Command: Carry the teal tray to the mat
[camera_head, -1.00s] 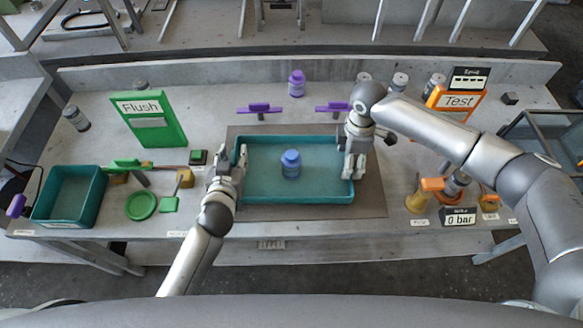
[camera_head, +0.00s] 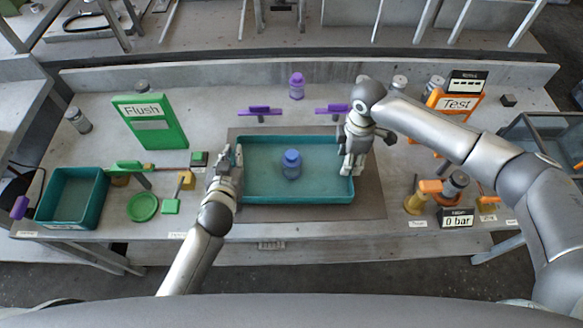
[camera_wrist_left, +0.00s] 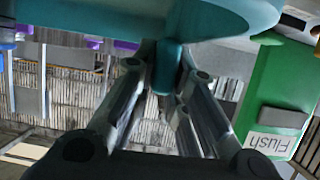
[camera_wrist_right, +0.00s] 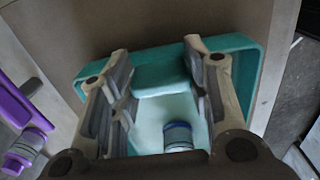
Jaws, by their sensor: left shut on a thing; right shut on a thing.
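The teal tray (camera_head: 300,198) is over the grey-brown mat (camera_head: 372,206) in the middle of the bench, and it looks level. A blue bottle (camera_head: 291,164) stands upright inside it. My left gripper (camera_head: 237,158) is shut on the tray's left side; in the left wrist view its fingers close on a teal part of the tray (camera_wrist_left: 165,68). My right gripper (camera_head: 348,166) is shut on the right side. The right wrist view shows the tray (camera_wrist_right: 246,62) and the bottle (camera_wrist_right: 178,136) between the fingers. I cannot tell whether the tray's underside touches the mat.
A second teal bin (camera_head: 50,212) stands at the left. A green Flush board (camera_head: 150,122), a green round dish (camera_head: 142,207) and an orange Test stand (camera_head: 458,103) flank the mat. Purple handles (camera_head: 259,110) and a purple bottle (camera_head: 297,86) are behind it.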

